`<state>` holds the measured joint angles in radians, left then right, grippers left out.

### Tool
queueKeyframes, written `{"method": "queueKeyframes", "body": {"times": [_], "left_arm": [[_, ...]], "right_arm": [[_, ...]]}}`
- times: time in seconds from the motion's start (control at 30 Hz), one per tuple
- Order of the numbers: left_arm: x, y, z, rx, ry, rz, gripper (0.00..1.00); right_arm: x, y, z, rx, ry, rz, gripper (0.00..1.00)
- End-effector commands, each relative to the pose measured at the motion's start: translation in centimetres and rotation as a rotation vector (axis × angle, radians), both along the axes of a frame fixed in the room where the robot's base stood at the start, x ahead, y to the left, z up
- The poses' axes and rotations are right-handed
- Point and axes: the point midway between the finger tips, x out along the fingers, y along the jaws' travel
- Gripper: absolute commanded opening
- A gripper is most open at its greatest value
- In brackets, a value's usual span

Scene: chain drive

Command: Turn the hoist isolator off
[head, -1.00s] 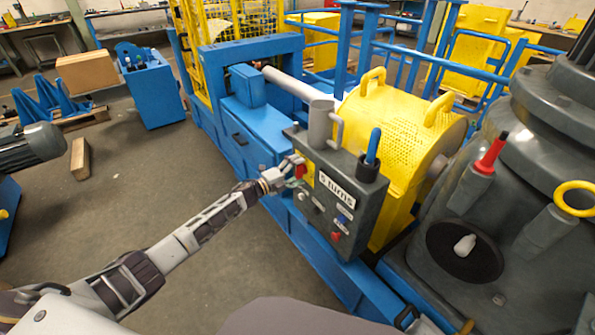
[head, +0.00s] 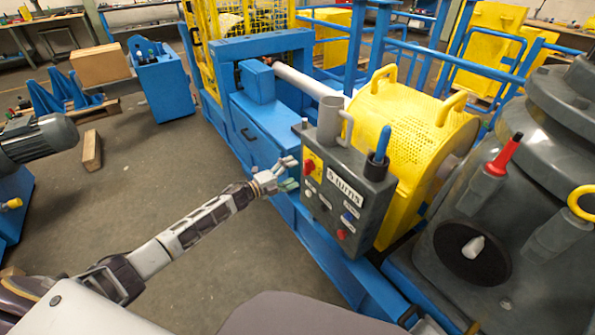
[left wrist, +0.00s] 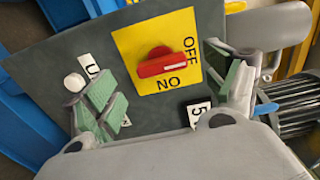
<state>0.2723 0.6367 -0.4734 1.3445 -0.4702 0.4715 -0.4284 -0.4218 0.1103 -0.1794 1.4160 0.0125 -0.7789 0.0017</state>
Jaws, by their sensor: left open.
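The hoist isolator is a red rotary knob (head: 308,167) on a yellow plate, at the upper left of a grey control box (head: 345,205). In the left wrist view the knob (left wrist: 155,63) lies level across the yellow plate (left wrist: 180,35). My left gripper (head: 287,173) is open and empty, just left of the box and apart from the knob. Its green-padded fingers (left wrist: 172,94) stand on either side of the knob in the wrist view.
A black-and-blue handle (head: 379,157) and a grey post (head: 328,122) rise at the box. Lower on its face are blue and red buttons. Behind stand a yellow perforated drum guard (head: 405,120) and a blue frame (head: 262,135).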

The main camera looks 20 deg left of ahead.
Motion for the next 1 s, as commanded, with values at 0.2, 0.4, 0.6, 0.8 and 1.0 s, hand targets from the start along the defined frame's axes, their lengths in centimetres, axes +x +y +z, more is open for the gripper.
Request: {"method": "queueKeyframes", "body": {"times": [0.2, 0.4, 0.6, 0.8, 1.0], "left_arm": [[-1.6, 1.3, -0.1, 0.000, 0.001, 0.000, 0.86], [-3.0, 2.3, -0.1, 0.000, 0.001, 0.000, 0.86], [-4.0, 3.1, -0.1, -0.001, 0.001, 0.000, 0.86], [-4.5, 3.5, 0.0, -0.001, 0.001, 0.000, 0.86], [-4.5, 3.5, 0.0, -0.001, 0.001, 0.000, 0.86]], "right_arm": [[0.0, 0.0, 0.0, 0.000, 0.000, 0.000, 0.40], [0.0, 0.0, 0.0, 0.000, 0.000, 0.000, 0.40], [0.0, 0.0, 0.0, 0.000, 0.000, 0.000, 0.40], [0.0, 0.0, 0.0, 0.000, 0.000, 0.000, 0.40], [0.0, 0.0, 0.0, 0.000, 0.000, 0.000, 0.40]]}}
